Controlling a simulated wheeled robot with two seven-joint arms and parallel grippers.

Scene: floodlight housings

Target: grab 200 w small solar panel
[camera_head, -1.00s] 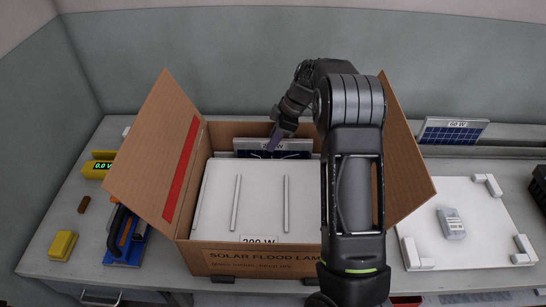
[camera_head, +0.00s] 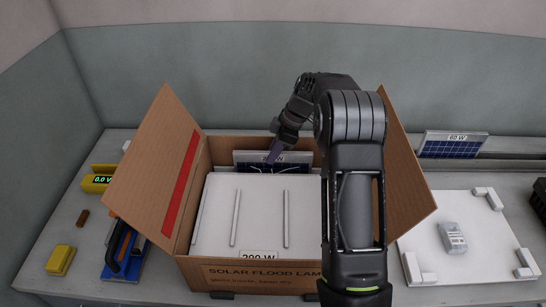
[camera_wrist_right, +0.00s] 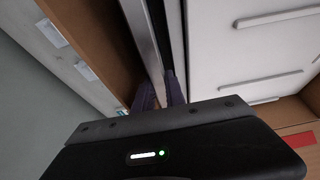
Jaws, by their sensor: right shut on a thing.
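A small solar panel (camera_head: 245,157) with a dark blue face and white top edge stands upright at the back of the cardboard box (camera_head: 200,215). Its label is mostly covered by my gripper. My right gripper (camera_head: 273,157) reaches down into the box and is shut on the panel's top edge. In the right wrist view, the purple fingertips (camera_wrist_right: 160,92) close around the thin panel edge (camera_wrist_right: 143,35), beside a white housing. My left gripper is not in view.
A white floodlight housing (camera_head: 260,210) labelled 200 W fills the box in front of the panel. The box flaps stand open at both sides. A 60 W panel (camera_head: 453,145) stands at right behind a white board (camera_head: 425,205) holding a grey device (camera_head: 453,238). Tools lie at left.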

